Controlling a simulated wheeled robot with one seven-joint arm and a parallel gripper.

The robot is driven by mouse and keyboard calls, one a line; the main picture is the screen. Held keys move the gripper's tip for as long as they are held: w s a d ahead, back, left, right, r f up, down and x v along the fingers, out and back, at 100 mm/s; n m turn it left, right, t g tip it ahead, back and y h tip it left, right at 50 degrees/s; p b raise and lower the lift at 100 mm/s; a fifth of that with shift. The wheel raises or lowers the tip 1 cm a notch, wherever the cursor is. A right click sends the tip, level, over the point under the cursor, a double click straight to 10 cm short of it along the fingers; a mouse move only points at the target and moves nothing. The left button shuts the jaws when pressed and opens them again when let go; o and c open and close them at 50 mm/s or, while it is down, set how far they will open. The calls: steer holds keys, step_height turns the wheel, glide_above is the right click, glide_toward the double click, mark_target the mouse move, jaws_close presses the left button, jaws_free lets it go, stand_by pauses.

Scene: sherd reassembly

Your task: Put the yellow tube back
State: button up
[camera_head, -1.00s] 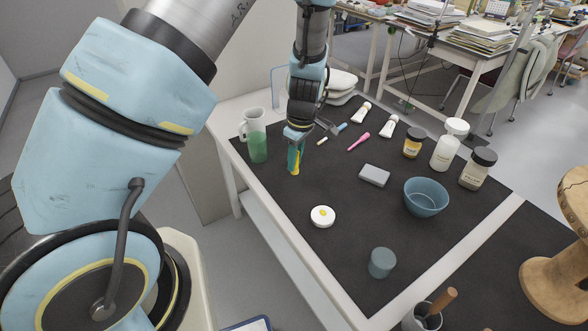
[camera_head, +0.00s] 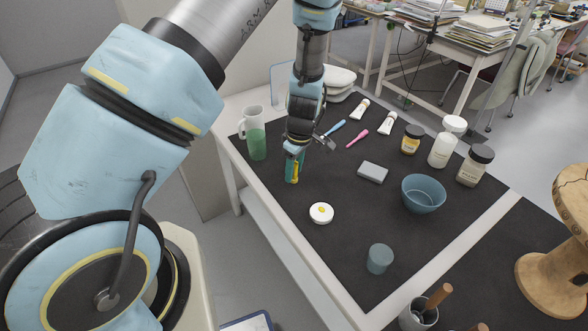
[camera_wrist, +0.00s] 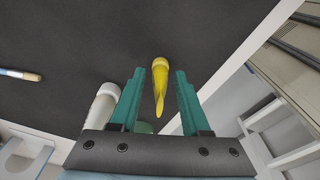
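The yellow tube (camera_wrist: 160,85) shows in the wrist view between the two green fingers of my gripper (camera_wrist: 160,78). Dark gaps show on both sides of it, so the fingers are apart and do not appear to press on it. Its cap end points away from the camera and its flat end towards it. In the head view my gripper (camera_head: 294,163) is over the left part of the black mat. A little of the yellow tube (camera_head: 290,178) shows there among the fingers, which hide most of it. Whether its cap touches the mat is unclear.
Two white tubes (camera_head: 388,123) lie at the back of the mat (camera_head: 290,240). A jug with green liquid (camera_head: 256,143) stands close left of my gripper. A blue brush (camera_head: 335,128), pink tool (camera_head: 357,139), grey block (camera_head: 372,171) and blue bowl (camera_head: 423,194) lie to the right.

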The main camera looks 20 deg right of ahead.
steer(key=shift+o, duration=0.3)
steer(key=shift+r, duration=0.35)
step_height(320, 180, up, 12)
steer(key=s+b, duration=0.1)
steer(key=b, duration=0.1)
steer(key=shift+d+f+b, duration=0.2)
steer(key=shift+d+b, duration=0.15)
steer(key=shift+d, duration=0.05)
steer(key=s+a+r+m, duration=0.1)
steer(key=a+r+m, duration=0.1)
steer(key=a, duration=0.8)
steer(key=s+a+r+m, duration=0.1)
steer(key=a+r+m, duration=0.2)
steer(key=a, duration=0.7)
steer(key=s+a+r+m+h, duration=0.1)
steer(key=a+r+m, duration=0.2)
steer(key=a, duration=0.8)
steer(key=shift+r, duration=0.6)
